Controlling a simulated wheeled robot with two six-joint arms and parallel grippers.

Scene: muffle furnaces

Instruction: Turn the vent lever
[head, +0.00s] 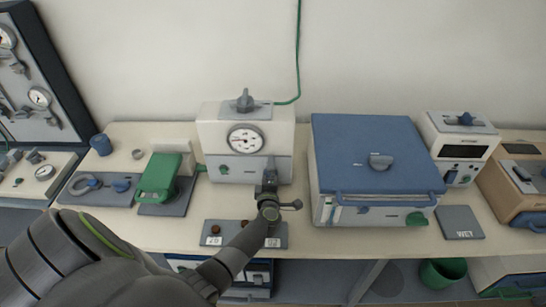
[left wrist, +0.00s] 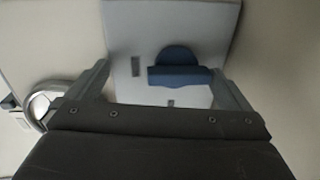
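A white furnace (head: 210,135) with a round gauge (head: 246,139) stands at the back of the bench. A dark grey-blue lever knob (head: 245,101) sits on a grey plate on its top. My left gripper (head: 270,170) is in front of the furnace's right half, below that knob. In the left wrist view, my left gripper (left wrist: 160,75) is open, its fingers wide apart. A blue knob (left wrist: 180,70) on a grey plate (left wrist: 150,25) shows between the fingers, apparently untouched. I cannot tell for sure that it is the furnace-top knob. My right gripper is not in view.
A blue-lidded furnace (head: 350,135) with a grey top knob (head: 380,161) stands to the right. A green-handled block (head: 160,175) is to the left. A grey plate (head: 212,240) with small brown pieces lies at the front edge. A green cable (head: 298,50) hangs behind.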

